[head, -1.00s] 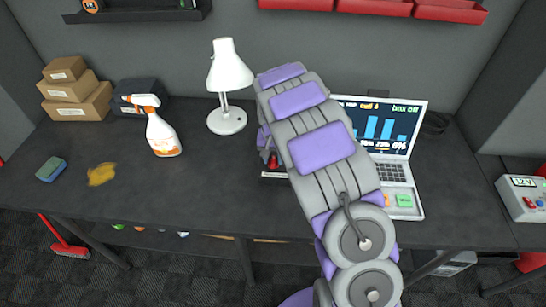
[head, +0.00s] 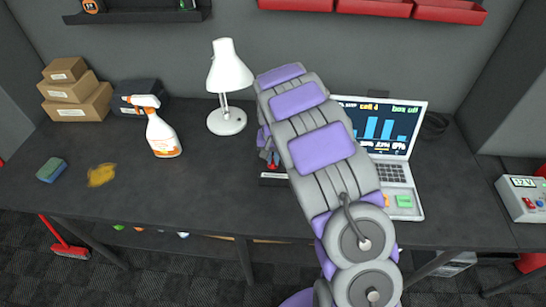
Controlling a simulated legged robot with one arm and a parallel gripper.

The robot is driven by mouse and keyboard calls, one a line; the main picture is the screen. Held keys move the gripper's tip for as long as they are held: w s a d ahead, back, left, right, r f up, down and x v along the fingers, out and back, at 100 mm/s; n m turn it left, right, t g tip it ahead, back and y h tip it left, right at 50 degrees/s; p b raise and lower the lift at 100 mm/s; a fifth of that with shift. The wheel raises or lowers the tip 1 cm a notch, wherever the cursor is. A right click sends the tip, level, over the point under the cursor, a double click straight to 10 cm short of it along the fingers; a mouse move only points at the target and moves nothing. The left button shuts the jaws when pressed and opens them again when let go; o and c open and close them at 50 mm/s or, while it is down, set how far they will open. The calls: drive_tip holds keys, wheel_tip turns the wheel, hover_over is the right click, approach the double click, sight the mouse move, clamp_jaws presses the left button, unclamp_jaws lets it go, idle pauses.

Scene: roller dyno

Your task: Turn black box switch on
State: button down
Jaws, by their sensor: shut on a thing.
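The black box (head: 270,181) sits on the dark workbench, right of the lamp. Most of it is hidden behind my arm; its front edge with a pale label shows. A small red switch (head: 272,166) shows just above that edge. My gripper (head: 271,159), partly hidden by my own arm, points down at the box and is shut on the red switch. The fingertips are small and hard to make out. The laptop (head: 393,174) on the right has a screen with blue bars and, at its top right, text that seems to read "box off".
A white lamp (head: 227,118), a spray bottle (head: 162,136), stacked cartons (head: 78,100), a dark case (head: 138,96), a sponge (head: 51,170) and a yellow stain (head: 101,175) are on the workbench (head: 200,190). A 12 V power unit (head: 524,198) stands far right.

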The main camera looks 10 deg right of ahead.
drive_tip(key=shift+m, duration=0.3)
drive_tip(key=m+p, duration=0.2)
drive_tip(key=shift+r+m, duration=0.2)
drive_tip(key=shift+m, duration=0.2)
drive_tip(key=m+p, duration=0.2)
drive_tip(key=m, duration=0.3)
drive_tip(key=shift+f, duration=0.1)
drive_tip(key=m+p, duration=0.1)
drive_tip(key=m, duration=0.8)
drive_tip(key=shift+w+p, duration=0.1)
drive_tip(key=shift+p, duration=0.2)
drive_tip(key=shift+m, duration=0.3)
drive_tip(key=c, duration=1.1)
unclamp_jaws()
drive_tip(key=shift+c, duration=0.2)
